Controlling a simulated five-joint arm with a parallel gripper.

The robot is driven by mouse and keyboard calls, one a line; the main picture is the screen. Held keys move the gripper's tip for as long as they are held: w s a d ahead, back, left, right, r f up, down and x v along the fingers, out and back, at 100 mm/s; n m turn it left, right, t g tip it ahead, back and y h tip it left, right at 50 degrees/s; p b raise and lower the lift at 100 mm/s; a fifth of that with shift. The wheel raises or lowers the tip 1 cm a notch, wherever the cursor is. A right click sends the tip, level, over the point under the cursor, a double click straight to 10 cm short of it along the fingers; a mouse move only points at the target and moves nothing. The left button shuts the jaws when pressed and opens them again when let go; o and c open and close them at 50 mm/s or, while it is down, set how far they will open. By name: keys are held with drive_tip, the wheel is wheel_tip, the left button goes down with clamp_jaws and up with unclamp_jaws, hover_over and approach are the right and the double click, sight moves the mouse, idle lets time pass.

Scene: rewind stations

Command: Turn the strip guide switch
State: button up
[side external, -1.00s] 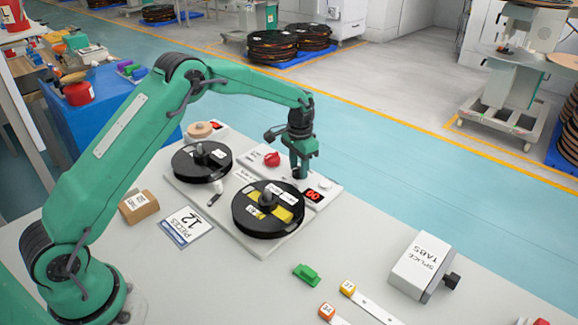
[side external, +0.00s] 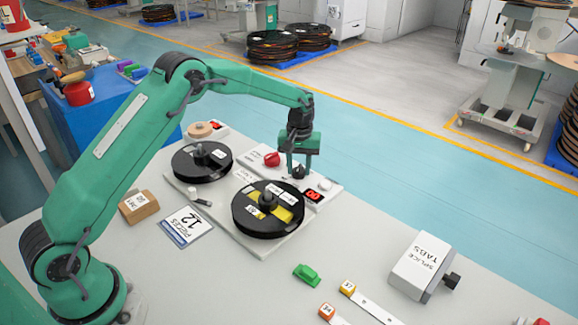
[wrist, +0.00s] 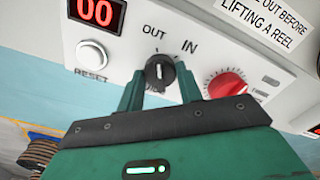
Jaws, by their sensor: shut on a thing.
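The strip guide switch is a black knob (wrist: 160,73) on a white panel, below the printed words OUT and IN in the wrist view. Its ridge stands nearly upright in that picture, under OUT. My gripper (wrist: 161,80) is shut on the knob, one green finger on each side. In the side view my gripper (side external: 298,168) points down at the panel, and the knob (side external: 298,172) shows small and dark between the fingers. The small strip guide arm with a white roller (side external: 192,192) stands between the two reels, the roller swung left.
A red knob (wrist: 227,85) sits close right of the switch, and a white RESET button (wrist: 91,55) and red 00 display (wrist: 97,12) sit left. The large front reel (side external: 242,222) and rear reel (side external: 185,168) stand near my gripper. A splice tabs box (side external: 420,262) is farther right.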

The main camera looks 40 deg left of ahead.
sight(299, 168)
drive_tip(key=shift+n, duration=0.5)
drive_tip(key=o, duration=1)
drive_tip(key=shift+r, duration=0.15)
drive_tip(key=shift+r, duration=3.8)
